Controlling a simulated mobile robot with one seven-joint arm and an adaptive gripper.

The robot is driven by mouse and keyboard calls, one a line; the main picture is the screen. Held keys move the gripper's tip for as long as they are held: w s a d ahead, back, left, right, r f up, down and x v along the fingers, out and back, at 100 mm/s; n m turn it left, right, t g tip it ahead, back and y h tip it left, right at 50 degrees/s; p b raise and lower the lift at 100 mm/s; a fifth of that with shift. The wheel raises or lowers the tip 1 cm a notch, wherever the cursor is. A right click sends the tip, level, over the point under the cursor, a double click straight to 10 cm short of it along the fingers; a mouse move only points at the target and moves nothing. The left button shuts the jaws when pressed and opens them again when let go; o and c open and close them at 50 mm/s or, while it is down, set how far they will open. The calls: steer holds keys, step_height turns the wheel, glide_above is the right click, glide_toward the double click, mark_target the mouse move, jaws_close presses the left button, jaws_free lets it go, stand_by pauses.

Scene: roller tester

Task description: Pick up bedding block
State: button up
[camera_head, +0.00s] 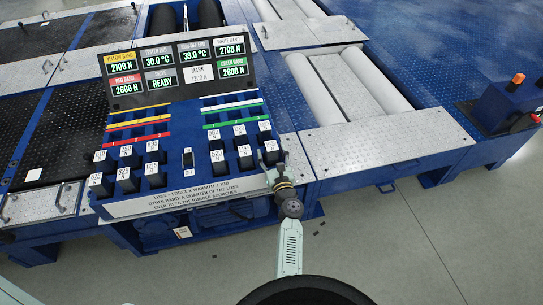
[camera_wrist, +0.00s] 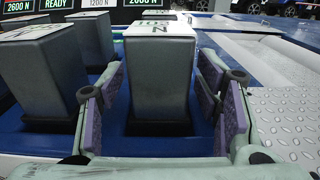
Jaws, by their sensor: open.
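Several dark grey blocks with white labelled tops stand in slots of the blue control panel (camera_head: 190,190). The pictures do not show for certain which is the bedding block. In the wrist view one block (camera_wrist: 158,75) stands upright in its slot, with part of its label showing an "N". My gripper (camera_wrist: 160,108) is open, with purple-padded fingers on either side of this block. A gap shows at the right finger; contact at the left is hard to tell. In the head view my gripper (camera_head: 271,158) is at the panel's right end and partly hides the block there.
A neighbouring block (camera_wrist: 45,75) stands close left of my left finger. The display board (camera_head: 180,72) rises behind the blocks and reads READY. A metal tread plate (camera_head: 380,142) and pale rollers (camera_head: 345,85) lie to the right. The floor in front is mostly clear.

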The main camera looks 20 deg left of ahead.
jaws_close()
stand_by(0.6)
